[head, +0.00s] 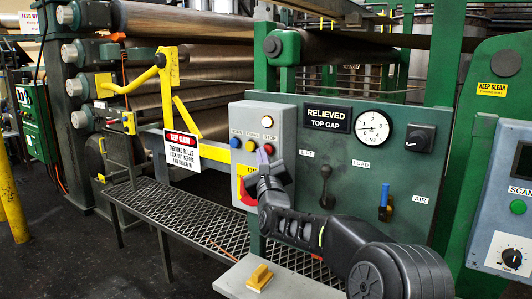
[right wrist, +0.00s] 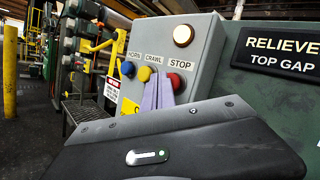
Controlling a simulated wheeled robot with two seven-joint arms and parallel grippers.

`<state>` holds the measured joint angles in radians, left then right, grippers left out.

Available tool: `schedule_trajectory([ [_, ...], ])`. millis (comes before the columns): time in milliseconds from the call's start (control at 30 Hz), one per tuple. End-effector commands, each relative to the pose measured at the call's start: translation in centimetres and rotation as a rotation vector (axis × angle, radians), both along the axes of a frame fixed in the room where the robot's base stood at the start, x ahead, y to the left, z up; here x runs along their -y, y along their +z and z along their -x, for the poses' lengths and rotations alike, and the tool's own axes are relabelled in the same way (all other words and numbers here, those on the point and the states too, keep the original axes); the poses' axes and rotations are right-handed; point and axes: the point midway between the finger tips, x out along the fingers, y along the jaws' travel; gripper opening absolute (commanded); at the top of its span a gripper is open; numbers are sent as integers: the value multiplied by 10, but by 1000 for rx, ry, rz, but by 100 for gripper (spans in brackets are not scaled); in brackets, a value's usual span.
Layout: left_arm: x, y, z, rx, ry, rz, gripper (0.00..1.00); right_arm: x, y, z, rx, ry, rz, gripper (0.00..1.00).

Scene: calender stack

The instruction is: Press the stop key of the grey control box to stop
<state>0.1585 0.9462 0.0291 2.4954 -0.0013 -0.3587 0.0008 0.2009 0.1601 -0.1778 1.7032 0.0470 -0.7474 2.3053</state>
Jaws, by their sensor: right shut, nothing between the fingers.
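Below the lamp are the blue horn key (right wrist: 128,69), the yellow crawl key (right wrist: 145,74) and the red stop key (right wrist: 175,82). My right gripper (head: 263,158) is in front of the box. Its pale purple fingers (right wrist: 159,84) are together and empty. In the right wrist view their tips overlap the space between the crawl and stop keys. I cannot tell whether they touch the box. My left gripper is not in view.
A red switch knob (head: 246,191) is below the keys. To the right on the panel are a lever (head: 326,185), a dial gauge (head: 371,127) and a blue-handled valve (head: 385,200). Steel rolls (head: 180,60) and a red-and-white warning sign (head: 184,150) are at the left.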

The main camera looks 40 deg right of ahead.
Motion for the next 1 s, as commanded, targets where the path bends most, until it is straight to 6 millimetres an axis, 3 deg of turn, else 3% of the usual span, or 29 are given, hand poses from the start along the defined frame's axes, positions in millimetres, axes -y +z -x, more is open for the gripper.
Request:
schedule_trajectory([
  [1000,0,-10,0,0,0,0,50,5,-1,-1,1,-1,-1,0],
])
